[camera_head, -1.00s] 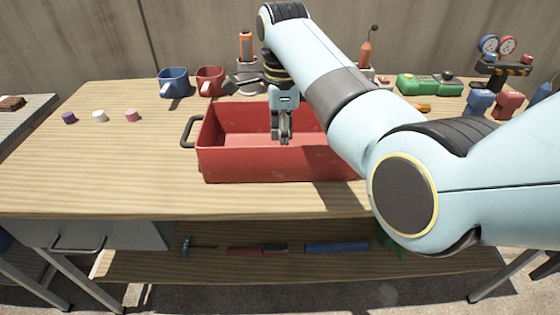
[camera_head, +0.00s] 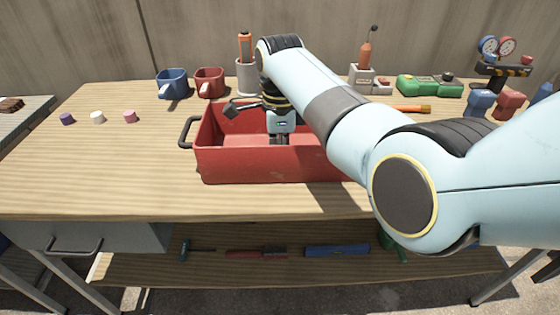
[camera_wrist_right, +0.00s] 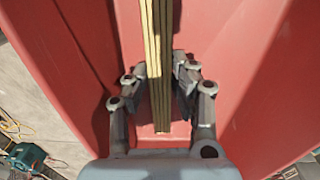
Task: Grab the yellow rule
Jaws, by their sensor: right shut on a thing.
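The yellow rule (camera_wrist_right: 157,35) shows in the right wrist view as a narrow folded bundle of yellow strips, standing out against the red inside of the toolbox (camera_head: 250,165). My right gripper (camera_wrist_right: 161,75) is shut on the rule, one finger on each side of it. In the head view my right gripper (camera_head: 280,138) reaches down into the red toolbox. Its fingertips and the rule are hidden there behind the toolbox's front wall. My left gripper is not in view.
The toolbox's black handle (camera_head: 186,132) sticks out to the left. Three small caps (camera_head: 97,117) lie at left. An orange-handled tool (camera_head: 412,109) and a green case (camera_head: 425,86) are at right. The table's front left is clear.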

